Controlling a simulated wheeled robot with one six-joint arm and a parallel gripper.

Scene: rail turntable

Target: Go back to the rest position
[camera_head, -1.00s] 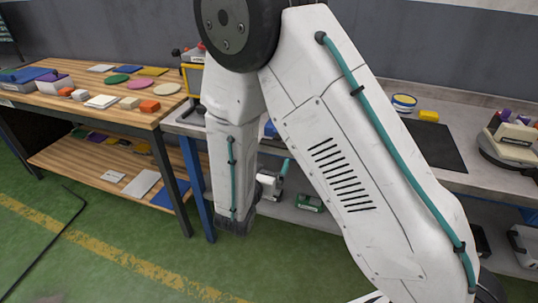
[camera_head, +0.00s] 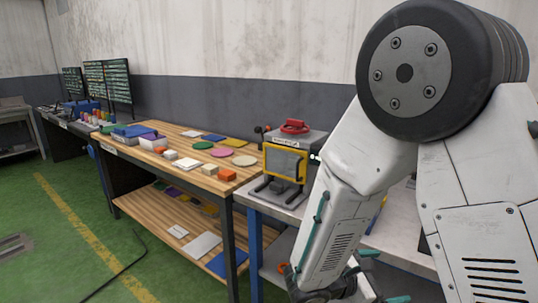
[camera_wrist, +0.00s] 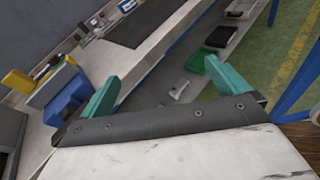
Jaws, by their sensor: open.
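My gripper shows in the wrist view (camera_wrist: 158,90), with its two teal fingers wide apart and nothing between them. In the head view my gripper (camera_head: 368,290) is at the bottom edge, partly cut off, below my folded white arm. It is in front of the grey bench (camera_head: 400,236), apart from the things on it. My arm hides much of that bench in the head view.
A wooden table (camera_head: 190,178) at the left bears coloured discs, blocks and plates, with more plates on its lower shelf (camera_head: 165,212). A yellow-framed machine (camera_head: 288,163) stands on the grey bench near my arm. Green floor (camera_head: 60,250) is free at the left.

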